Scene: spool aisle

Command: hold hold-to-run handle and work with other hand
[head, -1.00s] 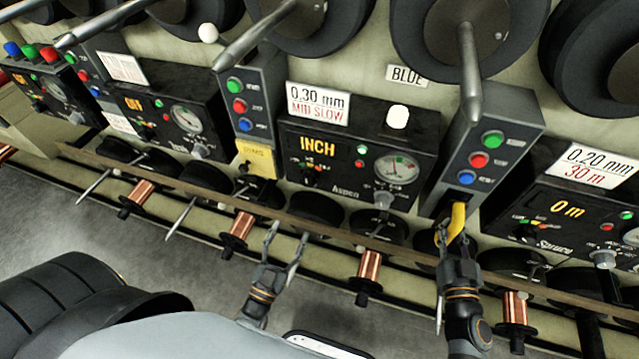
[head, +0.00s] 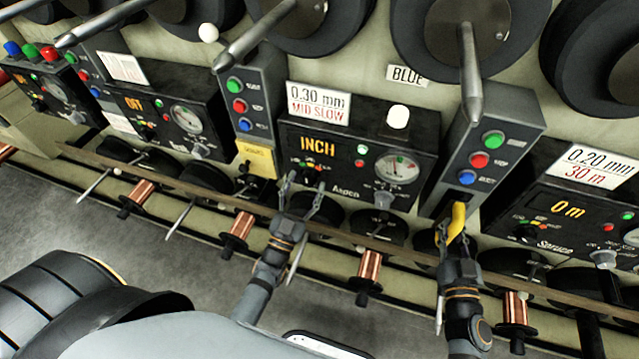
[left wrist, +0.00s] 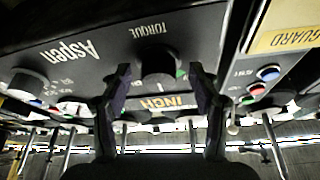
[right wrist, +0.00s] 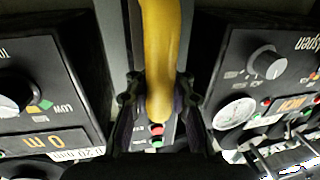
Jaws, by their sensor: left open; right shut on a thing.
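The Aspen control panel (head: 338,172) is in the middle of the head view; its display (head: 318,147) reads INCH. My right gripper (head: 453,242) is shut on a yellow handle (head: 457,222) below a grey button post; the right wrist view shows the handle (right wrist: 162,60) between its fingers. My left gripper (head: 304,184) is open at the lower left of the Aspen panel. In the left wrist view a black knob (left wrist: 158,66) marked TORQUE lies between its spread fingertips (left wrist: 160,85). I cannot tell whether they touch it.
Grey posts with green, red and blue buttons stand left (head: 241,104) and right (head: 481,158) of the Aspen panel. A long rail (head: 390,243) runs below, with copper spools (head: 369,266) under it. The Spruce panel (head: 575,215), reading 0 m, is at the right. A yellow guard label (head: 258,159) is nearby.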

